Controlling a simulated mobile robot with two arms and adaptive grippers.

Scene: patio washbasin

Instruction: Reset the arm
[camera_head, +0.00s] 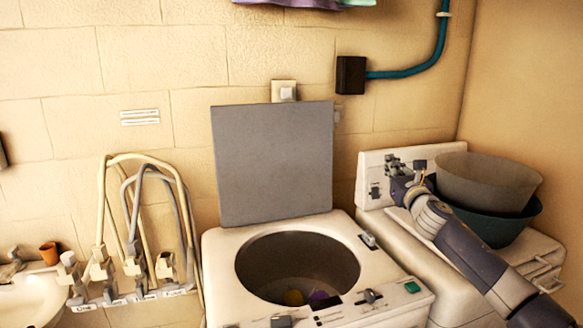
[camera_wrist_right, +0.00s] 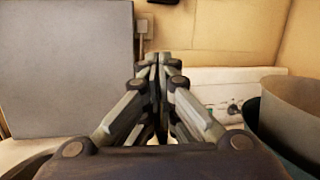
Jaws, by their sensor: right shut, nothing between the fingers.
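My right gripper (camera_head: 397,163) is at the end of my right arm, which comes in from the lower right in the head view. It is raised above the machine on the right, just left of the stacked basins. In the right wrist view the fingers of my right gripper (camera_wrist_right: 160,62) are closed together with nothing between them. My left gripper and left arm are not in view.
A top-loading washer (camera_head: 220,262) stands open, its grey lid (camera_head: 272,165) upright, with colored items inside. A grey basin (camera_head: 490,180) sits in a teal basin (camera_head: 500,228) on the right machine (camera_head: 376,180). Hoses and taps (camera_head: 140,220) and a sink (camera_head: 35,300) are left.

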